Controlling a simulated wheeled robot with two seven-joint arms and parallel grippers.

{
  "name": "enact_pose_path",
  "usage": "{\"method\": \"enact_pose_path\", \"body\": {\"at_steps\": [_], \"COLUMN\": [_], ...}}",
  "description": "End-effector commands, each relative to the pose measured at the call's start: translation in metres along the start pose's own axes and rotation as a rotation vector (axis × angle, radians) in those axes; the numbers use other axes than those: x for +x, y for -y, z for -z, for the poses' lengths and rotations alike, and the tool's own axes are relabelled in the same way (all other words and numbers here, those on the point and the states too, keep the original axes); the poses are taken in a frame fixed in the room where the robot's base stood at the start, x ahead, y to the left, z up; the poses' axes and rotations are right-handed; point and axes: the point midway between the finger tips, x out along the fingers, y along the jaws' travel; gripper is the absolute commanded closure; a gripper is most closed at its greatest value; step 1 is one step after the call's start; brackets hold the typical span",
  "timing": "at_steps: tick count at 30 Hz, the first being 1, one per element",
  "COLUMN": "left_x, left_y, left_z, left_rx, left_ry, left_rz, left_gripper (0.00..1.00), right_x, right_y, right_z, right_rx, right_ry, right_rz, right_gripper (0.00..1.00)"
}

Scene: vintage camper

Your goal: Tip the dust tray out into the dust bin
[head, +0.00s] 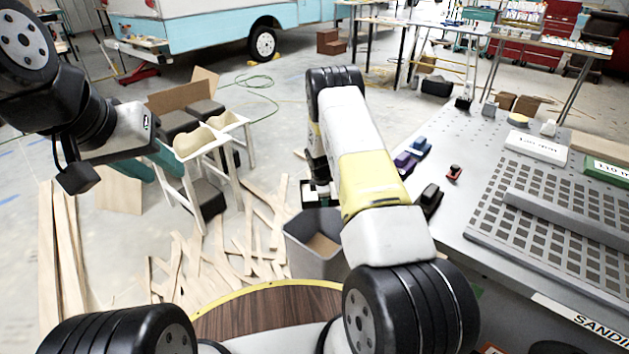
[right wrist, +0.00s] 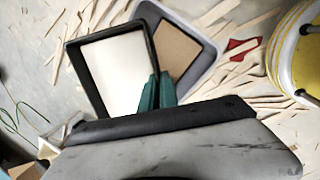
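The dust bin (head: 303,259) is a grey open box on the floor, with a tan-brown layer inside. It also shows in the right wrist view (right wrist: 207,52). The dust tray (right wrist: 84,82) is a black-rimmed shallow tray with a plain pale inside; I cannot tell whether that is dust or bare bottom. My left gripper (head: 148,164) is open and empty, left of the bin.
Wood offcuts (head: 185,265) litter the floor around the bin. A white-legged stand (head: 186,175) is behind my left gripper. A grey metal workbench (head: 470,150) with sanding blocks and a perforated panel fills the right side. A round wooden top (head: 265,308) is close in front.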

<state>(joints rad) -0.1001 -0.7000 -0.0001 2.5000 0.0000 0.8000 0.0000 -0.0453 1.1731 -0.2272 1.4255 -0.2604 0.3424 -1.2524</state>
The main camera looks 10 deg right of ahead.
Motion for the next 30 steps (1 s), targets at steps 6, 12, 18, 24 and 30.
{"method": "enact_pose_path", "body": {"at_steps": [6, 12, 18, 24, 30], "left_x": [0.0, 0.0, 0.0, 0.0, 0.0], "left_y": [0.0, 0.0, 0.0, 0.0, 0.0], "left_z": [0.0, 0.0, 0.0, 0.0, 0.0], "left_rx": [0.0, 0.0, 0.0, 0.0, 0.0], "left_ry": [0.0, 0.0, 0.0, 0.0, 0.0], "left_rz": [0.0, 0.0, 0.0, 0.0, 0.0], "left_gripper": [0.64, 0.64, 0.64, 0.64, 0.64], "right_x": [0.019, 0.037, 0.055, 0.07, 0.084], "right_y": [0.012, 0.02, 0.028, 0.027, 0.026], "right_z": [0.003, 0.005, 0.006, 0.008, 0.01], "right_rx": [0.017, 0.035, 0.055, 0.077, 0.104], "right_ry": [0.002, 0.001, 0.002, 0.002, 0.0], "right_rz": [-0.15, -0.3, -0.462, -0.664, -0.873], "right_gripper": [1.0, 1.0, 1.0, 1.0, 1.0]}}
